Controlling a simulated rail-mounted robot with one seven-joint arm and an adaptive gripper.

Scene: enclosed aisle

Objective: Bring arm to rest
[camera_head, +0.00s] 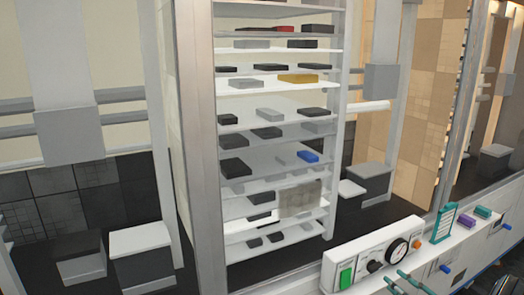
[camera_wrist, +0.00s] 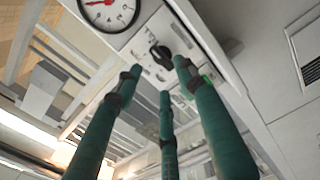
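My gripper (camera_wrist: 160,82) has three long teal fingers with dark bands. They reach up through the wrist view with their tips apart and nothing between them. The fingertips of my gripper (camera_head: 402,279) also show at the bottom right of the head view, in front of the control panel. The rest of my arm is out of view.
A white control panel (camera_head: 340,256) has a green switch (camera_head: 346,275), a dark knob and a round gauge (camera_head: 397,252); the gauge (camera_wrist: 108,8) also shows in the wrist view. A teal rack (camera_head: 444,223) stands right of it. A tall shelf unit (camera_head: 231,120) holds several small boxes.

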